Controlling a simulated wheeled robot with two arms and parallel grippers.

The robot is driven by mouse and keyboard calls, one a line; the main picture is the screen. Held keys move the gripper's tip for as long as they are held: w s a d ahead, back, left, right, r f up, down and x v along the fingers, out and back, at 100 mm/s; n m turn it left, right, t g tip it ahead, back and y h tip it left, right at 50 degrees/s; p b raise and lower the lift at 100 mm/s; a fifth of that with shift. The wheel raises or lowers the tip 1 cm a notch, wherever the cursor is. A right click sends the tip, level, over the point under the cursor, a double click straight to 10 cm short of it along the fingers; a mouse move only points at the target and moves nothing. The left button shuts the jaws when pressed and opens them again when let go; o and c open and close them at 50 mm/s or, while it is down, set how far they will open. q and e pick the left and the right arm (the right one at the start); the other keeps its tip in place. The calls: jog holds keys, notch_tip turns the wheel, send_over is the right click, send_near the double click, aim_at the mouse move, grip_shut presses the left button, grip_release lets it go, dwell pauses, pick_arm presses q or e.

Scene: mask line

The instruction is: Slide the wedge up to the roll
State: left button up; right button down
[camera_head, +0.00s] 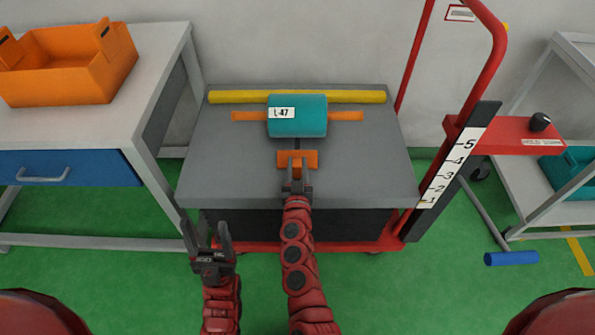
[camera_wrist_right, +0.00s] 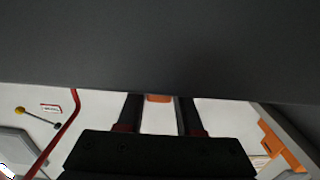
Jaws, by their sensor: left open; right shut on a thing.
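The teal roll (camera_head: 312,124) with a white L-47 label lies on the grey cart top, with an orange bar showing at both ends. The orange wedge (camera_head: 312,156) is on the cart top in front of the roll, with a small gap between them. My right gripper (camera_head: 297,170) is shut on the wedge from the near side. In the right wrist view a bit of orange wedge (camera_wrist_right: 158,98) shows between the fingers; a large dark surface hides the rest. My left gripper (camera_head: 205,226) is open and empty, in front of the cart's near left edge.
A yellow bar (camera_head: 225,97) lies along the cart's back edge. The cart top (camera_head: 225,160) is clear on both sides of the wedge. A table with an orange bin (camera_head: 75,80) is at left.

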jog(key=shift+w, duration=0.65)
jog(key=c, duration=0.6)
grip_release()
jog(key=shift+o, duration=0.2)
jog(key=shift+s, duration=0.2)
jog(key=s+p, duration=0.2)
jog(key=s, duration=1.5)
jog(key=shift+s, duration=0.1)
